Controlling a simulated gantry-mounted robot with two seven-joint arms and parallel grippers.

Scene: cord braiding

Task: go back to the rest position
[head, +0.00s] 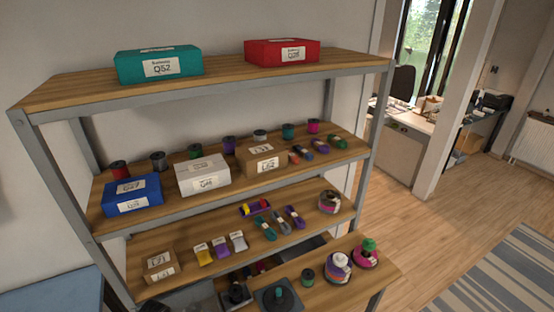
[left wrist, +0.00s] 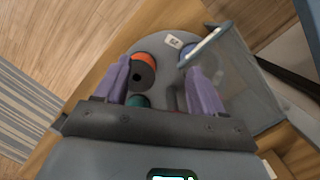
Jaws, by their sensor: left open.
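My left gripper (left wrist: 158,76) shows in the left wrist view with its two purple fingers spread apart. Nothing is seen held between them. Below or beyond the fingers is a grey rounded holder (left wrist: 235,85) with an orange and dark round item (left wrist: 143,70) in it. A teal item (left wrist: 138,101) is partly hidden by the gripper's body. A blue round item and a pale bar (left wrist: 207,46) lie near the right finger. Neither gripper can be made out in the head view, and my right gripper is not in view.
A wooden shelf unit (head: 232,83) fills the head view. It carries a teal box (head: 120,66), a red box (head: 260,54), a blue box (head: 120,190), spools and cord bundles. Wound cords (head: 338,266) stand on the lower right board. Open floor (head: 420,235) lies to the right.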

